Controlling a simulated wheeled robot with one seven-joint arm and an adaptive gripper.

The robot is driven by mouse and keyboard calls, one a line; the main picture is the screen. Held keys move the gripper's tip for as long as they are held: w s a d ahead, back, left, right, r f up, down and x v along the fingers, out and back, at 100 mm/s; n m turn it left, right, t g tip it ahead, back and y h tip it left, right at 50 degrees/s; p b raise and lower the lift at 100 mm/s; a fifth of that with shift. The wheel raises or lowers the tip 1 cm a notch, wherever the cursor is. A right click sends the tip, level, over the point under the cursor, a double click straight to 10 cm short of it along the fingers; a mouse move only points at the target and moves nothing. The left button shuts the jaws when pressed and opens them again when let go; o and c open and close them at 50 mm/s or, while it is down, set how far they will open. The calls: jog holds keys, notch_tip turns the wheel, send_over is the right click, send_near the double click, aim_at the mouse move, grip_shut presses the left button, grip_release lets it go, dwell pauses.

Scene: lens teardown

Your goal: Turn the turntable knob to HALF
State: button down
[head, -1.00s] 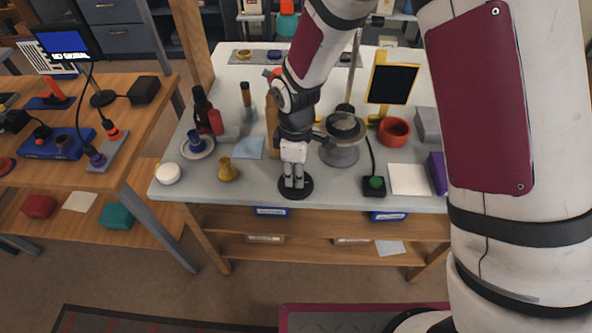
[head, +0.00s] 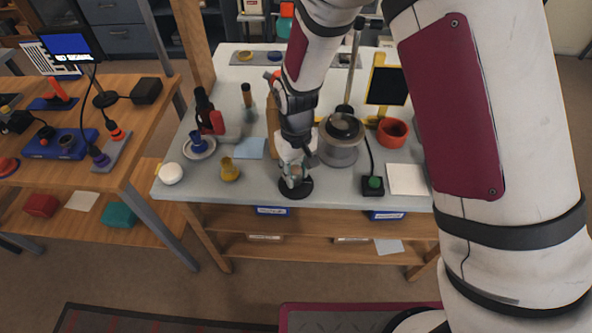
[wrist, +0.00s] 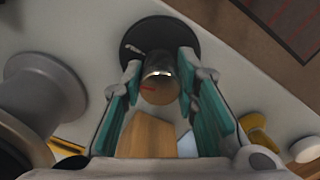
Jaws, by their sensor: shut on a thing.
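The turntable knob shows in the wrist view as a metallic cylinder (wrist: 160,86) with a short red mark on it. It stands over a round black disc (wrist: 142,36), which also lies near the table's front edge in the head view (head: 296,192). My gripper (wrist: 158,78) has its teal-padded fingers on both sides of the cylinder and is shut on it. In the head view my gripper (head: 293,176) points down over the disc and hides most of the knob. A small pale line shows on the disc beside the knob. No HALF label is readable.
A grey round stand (head: 340,150) is close to the right of my gripper. A green button box (head: 373,186) with a cable is further right. A yellow piece (head: 230,170) and a white round piece (head: 171,173) lie left. A wooden block (wrist: 147,136) is close by.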

aim_at(296, 169)
jog(key=shift+m, duration=1.3)
jog(key=shift+p, duration=0.3)
jog(key=c, duration=1.2)
grip_release()
jog(key=shift+c, duration=0.2)
notch_tip(296, 169, up, 12)
jog(key=shift+r, duration=0.1)
